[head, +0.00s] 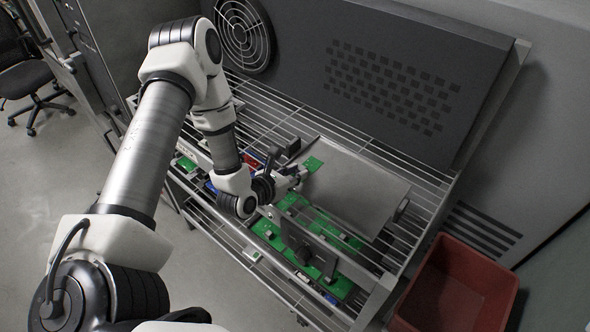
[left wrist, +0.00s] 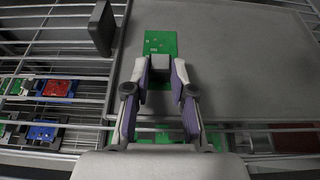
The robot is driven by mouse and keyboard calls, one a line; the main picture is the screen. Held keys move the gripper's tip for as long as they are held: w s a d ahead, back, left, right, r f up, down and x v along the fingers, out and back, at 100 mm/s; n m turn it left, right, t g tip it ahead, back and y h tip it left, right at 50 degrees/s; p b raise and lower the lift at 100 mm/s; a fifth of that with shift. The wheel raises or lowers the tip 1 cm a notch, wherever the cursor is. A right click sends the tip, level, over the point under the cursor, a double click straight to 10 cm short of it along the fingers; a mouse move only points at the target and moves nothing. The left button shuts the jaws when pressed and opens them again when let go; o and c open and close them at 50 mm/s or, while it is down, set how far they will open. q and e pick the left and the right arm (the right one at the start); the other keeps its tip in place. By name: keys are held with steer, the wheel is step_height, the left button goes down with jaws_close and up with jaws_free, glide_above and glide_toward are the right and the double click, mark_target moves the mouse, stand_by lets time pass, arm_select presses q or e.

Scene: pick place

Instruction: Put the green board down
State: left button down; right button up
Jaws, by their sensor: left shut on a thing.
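My left gripper (head: 302,172) is shut on a small green board (head: 313,163). In the left wrist view the green board (left wrist: 160,43) sticks out flat ahead of the two fingertips (left wrist: 160,78). The board is over the left part of a flat grey tray (head: 365,190), which also shows in the left wrist view (left wrist: 235,60). I cannot tell whether the board touches the tray or is held just above it. The gripper covers the board's near end. My right gripper is not in view.
The tray lies on a wire rack (head: 420,178), and its right part is bare. Green boards (head: 268,230) lie lower, in front of the tray, with a red board (left wrist: 57,88) and a blue board (left wrist: 42,131) at left. A red bin (head: 470,280) stands at right.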

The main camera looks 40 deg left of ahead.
arm_select(q)
steer(key=shift+f, duration=0.1)
steer(key=c, duration=1)
jaws_free()
